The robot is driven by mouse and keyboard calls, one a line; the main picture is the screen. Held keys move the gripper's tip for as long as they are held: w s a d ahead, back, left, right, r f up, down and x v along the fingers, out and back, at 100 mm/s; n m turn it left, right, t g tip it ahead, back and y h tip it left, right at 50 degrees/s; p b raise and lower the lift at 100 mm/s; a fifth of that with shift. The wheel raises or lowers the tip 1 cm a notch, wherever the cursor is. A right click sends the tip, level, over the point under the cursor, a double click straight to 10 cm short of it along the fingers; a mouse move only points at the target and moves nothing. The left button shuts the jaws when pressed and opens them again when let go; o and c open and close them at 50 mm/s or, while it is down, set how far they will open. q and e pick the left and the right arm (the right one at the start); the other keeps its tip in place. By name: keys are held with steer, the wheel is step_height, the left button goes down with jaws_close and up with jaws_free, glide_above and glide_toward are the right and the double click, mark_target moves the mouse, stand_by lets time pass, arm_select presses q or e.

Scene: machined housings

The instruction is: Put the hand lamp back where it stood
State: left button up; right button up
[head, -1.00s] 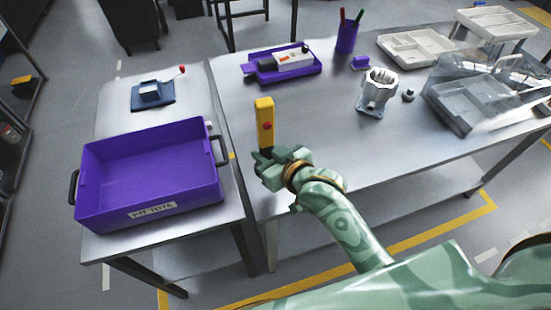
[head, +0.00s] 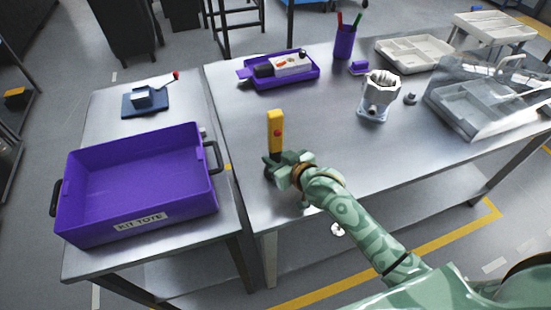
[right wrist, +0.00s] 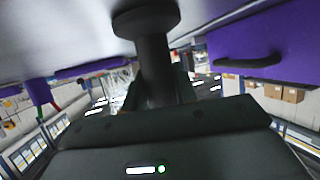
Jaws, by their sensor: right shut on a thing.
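The hand lamp (head: 276,132) has a yellow upper body with a red button and a dark lower part. It stands roughly upright over the front left part of the metal table. My right gripper (head: 280,166) is shut on its dark lower part. In the right wrist view the lamp's dark stem and round base (right wrist: 146,22) show between my fingers (right wrist: 158,92), close to the table surface. I cannot tell whether the base touches the table. My left gripper is not in view.
The purple kit tote (head: 143,221) sits on the side table at left, near a blue fixture (head: 147,101). A purple tray (head: 280,72), pen cup (head: 345,42), metal housing (head: 378,96) and clear bin (head: 480,105) stand farther back and right. Table space between lamp and housing is clear.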

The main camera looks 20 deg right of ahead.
steer(key=o, duration=1.1)
steer(key=shift+f, duration=0.1)
steer(key=shift+s+r, duration=0.2)
steer(key=shift+r, duration=0.05)
steer(key=shift+p+v, duration=1.7)
steer(key=shift+v, duration=4.1)
